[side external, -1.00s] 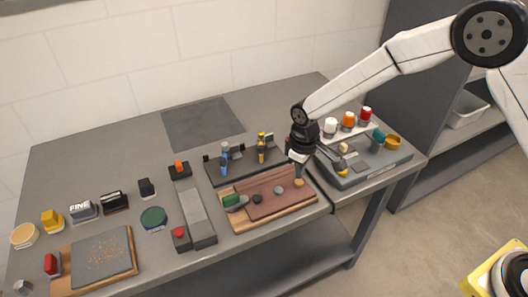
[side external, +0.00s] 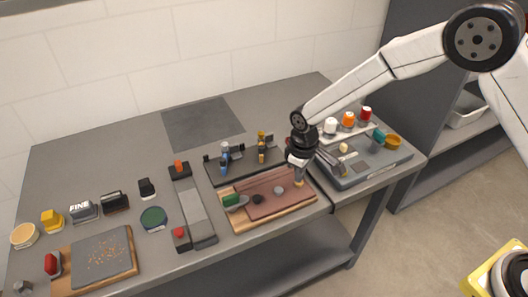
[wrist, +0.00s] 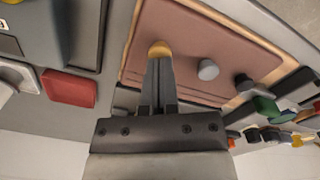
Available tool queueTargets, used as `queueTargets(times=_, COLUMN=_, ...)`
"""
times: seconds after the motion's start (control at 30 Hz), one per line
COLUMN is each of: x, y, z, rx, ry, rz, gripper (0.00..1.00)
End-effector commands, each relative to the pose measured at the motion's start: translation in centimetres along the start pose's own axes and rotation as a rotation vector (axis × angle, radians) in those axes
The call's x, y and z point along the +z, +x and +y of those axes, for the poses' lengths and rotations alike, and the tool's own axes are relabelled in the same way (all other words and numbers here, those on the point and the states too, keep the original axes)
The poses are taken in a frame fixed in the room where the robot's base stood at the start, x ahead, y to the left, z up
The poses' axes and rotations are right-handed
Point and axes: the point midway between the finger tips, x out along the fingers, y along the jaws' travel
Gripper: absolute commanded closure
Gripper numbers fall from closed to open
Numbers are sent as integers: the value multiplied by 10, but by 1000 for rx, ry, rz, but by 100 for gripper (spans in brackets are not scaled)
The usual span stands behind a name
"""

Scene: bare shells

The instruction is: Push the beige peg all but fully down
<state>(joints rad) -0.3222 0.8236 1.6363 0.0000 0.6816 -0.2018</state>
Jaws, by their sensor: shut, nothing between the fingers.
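The beige peg (side external: 299,184) stands at the right part of a reddish-brown board (side external: 263,206) lying on a wooden board. In the wrist view its rounded tan top (wrist: 159,46) shows just beyond my fingertips. My gripper (side external: 299,179) points down over the peg, with its fingers shut and empty. The fingertips (wrist: 159,61) appear to be at or touching the peg's top; the exact contact is hidden. How far the peg stands out of the board is hard to tell.
A grey peg (side external: 278,190) and a dark peg (side external: 257,199) stand in the same board. A green-handled tool (side external: 234,201) lies at its left end. A dark rack (side external: 232,172) with blue and yellow parts stands behind. A grey tray (side external: 362,178) is close on the right.

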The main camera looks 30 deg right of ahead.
Motion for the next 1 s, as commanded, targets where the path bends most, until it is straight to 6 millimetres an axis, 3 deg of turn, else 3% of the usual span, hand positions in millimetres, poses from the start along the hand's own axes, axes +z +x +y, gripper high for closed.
queueTargets(times=1.0, x=0, y=15, z=0, rx=0, ry=0, rz=-1, gripper=100)
